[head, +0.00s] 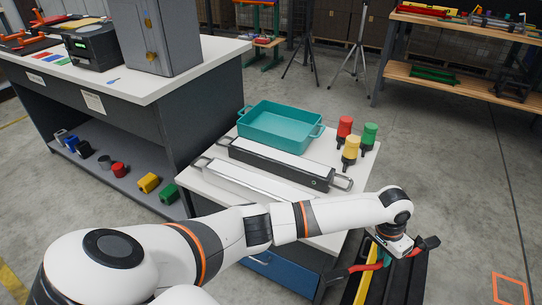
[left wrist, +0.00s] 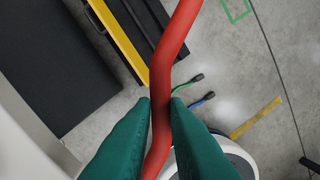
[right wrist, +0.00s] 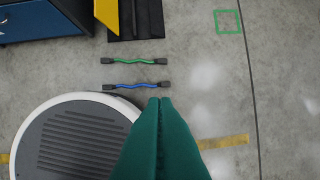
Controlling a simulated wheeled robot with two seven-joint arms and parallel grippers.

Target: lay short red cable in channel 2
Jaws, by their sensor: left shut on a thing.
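A red cable (head: 370,267) with black end plugs crosses over the black channel piece (head: 402,280), which has a yellow strip (head: 363,278) along its left side. My left gripper (head: 390,260) is shut on the red cable; in the left wrist view the cable (left wrist: 172,45) passes between the green fingers (left wrist: 160,112). The cable appears held above the channel piece and apart from it. Number marks on the channels cannot be read. My right gripper (right wrist: 160,103) shows only in its wrist view, with its green fingertips together and nothing between them.
A white table (head: 345,190) holds a teal tote (head: 281,125), long metal bars and red, yellow and green beacons. A grey cabinet bench stands left.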

